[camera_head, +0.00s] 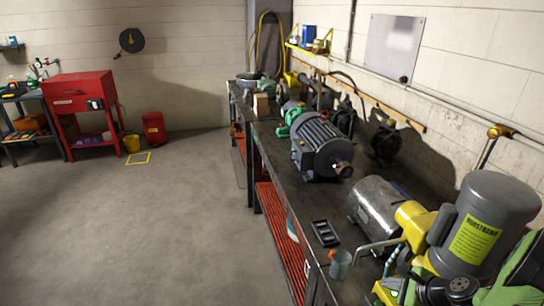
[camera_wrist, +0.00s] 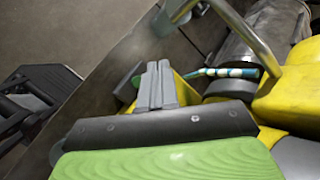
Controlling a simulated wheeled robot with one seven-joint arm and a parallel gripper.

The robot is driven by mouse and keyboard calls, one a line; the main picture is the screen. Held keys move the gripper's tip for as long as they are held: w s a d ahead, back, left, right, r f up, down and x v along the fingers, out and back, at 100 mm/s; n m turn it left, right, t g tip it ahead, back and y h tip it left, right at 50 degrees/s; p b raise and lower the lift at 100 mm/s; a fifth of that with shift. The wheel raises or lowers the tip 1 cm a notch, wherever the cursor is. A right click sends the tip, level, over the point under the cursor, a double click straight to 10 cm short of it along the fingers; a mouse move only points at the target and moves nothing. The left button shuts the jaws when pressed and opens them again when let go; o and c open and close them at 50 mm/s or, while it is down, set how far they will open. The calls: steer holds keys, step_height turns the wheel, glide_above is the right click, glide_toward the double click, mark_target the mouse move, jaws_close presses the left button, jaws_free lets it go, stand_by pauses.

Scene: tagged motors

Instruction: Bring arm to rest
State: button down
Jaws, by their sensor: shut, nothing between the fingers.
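My gripper (camera_wrist: 157,78) shows in the wrist view as grey fingers drawn together, with nothing between them. It is above or beside the workbench, close to a yellow machine part (camera_wrist: 290,95) and a striped teal hose (camera_wrist: 228,72); I cannot tell whether it touches them. In the head view, green and black arm parts of mine fill the lower right corner, and the fingertips cannot be made out there. The yellow pump (camera_head: 414,226) with its grey labelled motor (camera_head: 497,215) stands beside them.
The long dark workbench (camera_head: 277,160) runs along the right wall. It carries a large grey motor (camera_head: 318,150), a silver cylindrical motor (camera_head: 375,203), a black tray (camera_head: 325,233) and a clear cup (camera_head: 340,264). A red cabinet (camera_head: 80,92) stands far left. The floor on the left is open.

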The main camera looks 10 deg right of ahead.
steer(key=s+a+r+n+g+b, duration=0.1)
steer(key=a+r+n+g, duration=0.1)
steer(key=a+r+n, duration=0.5)
steer(key=s+a+r+n+g+b, duration=0.15)
steer(key=a+r+n, duration=0.25)
steer(key=a+n, duration=0.55)
steer(key=s+a+r+n+h, duration=0.1)
steer(key=s+a+r+n, duration=0.1)
steer(key=s, duration=0.4)
steer(key=s+a+r+n+h+b, duration=0.1)
steer(key=s+a+r+n, duration=0.1)
steer(key=s+a+n, duration=0.2)
steer(key=shift+s+a+n, duration=0.4)
steer(key=shift+s+n, duration=0.45)
steer(key=shift+s, duration=0.3)
